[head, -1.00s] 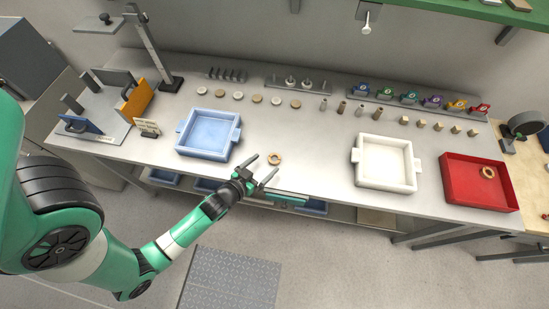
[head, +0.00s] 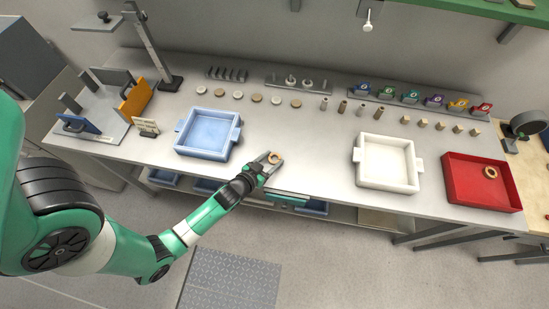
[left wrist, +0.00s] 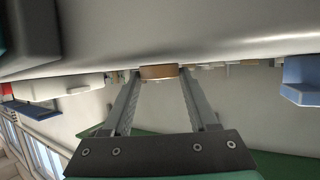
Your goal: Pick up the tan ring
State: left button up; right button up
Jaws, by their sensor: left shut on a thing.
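The tan ring (head: 279,158) is at the front middle of the grey bench, right of the blue tray. My left gripper (head: 271,159) reaches it from the front left and is shut on it, with a finger on either side. In the left wrist view the ring (left wrist: 158,72) shows edge-on between the two fingertips (left wrist: 159,75). It appears at or very near the bench surface; I cannot tell whether it touches. My right gripper is not in view.
A blue tray (head: 181,148) stands left of the ring, a white tray (head: 387,188) to the right. A red tray (head: 470,196) farther right holds another tan ring (head: 490,172). Round discs (head: 257,98), metal parts (head: 343,106) and small blocks (head: 439,127) line the back. Bench between ring and white tray is clear.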

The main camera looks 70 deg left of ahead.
aim_at(272, 161)
pick_arm(q)
jog(key=c, duration=0.4)
jog(key=shift+o, duration=0.2)
jog(key=shift+r, duration=0.1)
jog(key=shift+r+p, duration=0.3)
notch_tip(272, 161, up, 2)
jog(key=shift+r+p, duration=0.15)
jog(key=shift+p, duration=0.5)
jog(key=s+d+r+p, duration=0.5)
jog(key=d+r, duration=0.5)
jog(key=d, duration=0.2)
jog(key=shift+s+d, duration=0.2)
jog(key=shift+s, duration=0.55)
